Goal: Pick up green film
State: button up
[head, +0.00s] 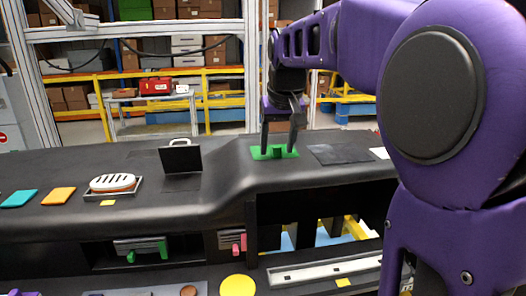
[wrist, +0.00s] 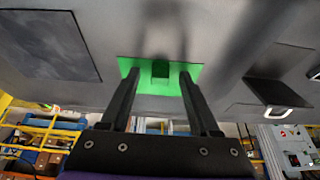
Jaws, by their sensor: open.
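The green film (head: 261,154) lies flat on top of the dark dashboard (head: 217,190), right of its middle in the head view. In the wrist view the green film (wrist: 128,69) is a bright green sheet with a small darker green tab (wrist: 160,70) near its middle. My gripper (head: 281,150) points down over the film. In the wrist view its two dark fingers (wrist: 159,74) are apart, reaching over the film on either side of the tab. Nothing is held between them. I cannot tell whether the fingertips touch the film.
A dark flat sheet (head: 340,154) lies right of the film. Left of it stand an upright black panel (head: 181,160) and a white slotted part in a tray (head: 112,183). Orange (head: 58,196) and teal (head: 19,198) pieces lie further left. Shelves with boxes stand behind.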

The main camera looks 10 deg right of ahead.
grip_shut()
dwell(0.5)
